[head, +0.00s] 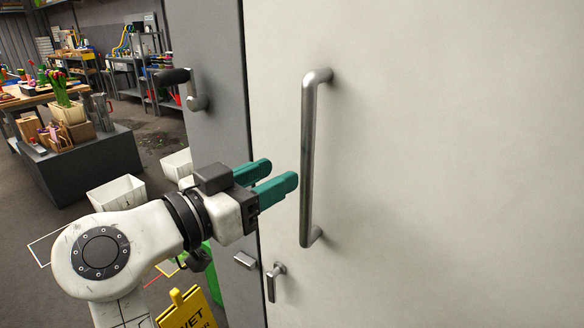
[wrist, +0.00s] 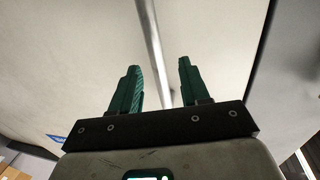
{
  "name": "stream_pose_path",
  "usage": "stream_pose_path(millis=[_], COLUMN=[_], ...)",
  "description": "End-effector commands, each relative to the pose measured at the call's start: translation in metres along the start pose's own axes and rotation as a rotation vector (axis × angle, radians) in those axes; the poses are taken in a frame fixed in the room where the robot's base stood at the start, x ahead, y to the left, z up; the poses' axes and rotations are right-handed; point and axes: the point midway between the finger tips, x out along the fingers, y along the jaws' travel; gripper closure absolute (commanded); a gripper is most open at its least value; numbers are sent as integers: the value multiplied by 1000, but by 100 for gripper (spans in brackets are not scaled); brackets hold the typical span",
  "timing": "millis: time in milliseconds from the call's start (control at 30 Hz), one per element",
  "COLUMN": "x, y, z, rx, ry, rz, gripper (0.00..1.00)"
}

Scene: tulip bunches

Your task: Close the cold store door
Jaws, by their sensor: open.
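The off-white door (head: 440,170) fills the right of the head view. A long vertical metal bar handle (head: 309,160) is fixed near its left edge, with a small metal latch (head: 273,283) below. My gripper (head: 281,179) is open and empty, its two teal fingers pointing at the handle from the left, with a small gap showing in the head view. In the wrist view, the bar (wrist: 153,50) shows beyond and between the fingertips (wrist: 158,64), against the door face (wrist: 80,50). I cannot tell how far the door stands open.
A grey panel (head: 218,130) with a lever handle (head: 197,100) borders the door's left edge. White bins (head: 116,194) and a yellow wet-floor sign (head: 187,311) stand on the floor at left. A dark block (head: 85,165) carries potted tulips (head: 63,92). Grey floor lies between.

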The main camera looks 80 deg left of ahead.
Motion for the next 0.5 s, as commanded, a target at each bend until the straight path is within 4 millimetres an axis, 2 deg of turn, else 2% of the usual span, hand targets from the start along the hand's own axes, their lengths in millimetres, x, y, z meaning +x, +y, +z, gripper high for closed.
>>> stream_pose_path(millis=[100, 200, 500], x=[-18, -28, -34], y=[-1, 0, 0], z=[1, 0, 0], rx=[1, 0, 0], ry=[-1, 0, -1], rz=[-2, -1, 0], gripper=[54, 54, 54])
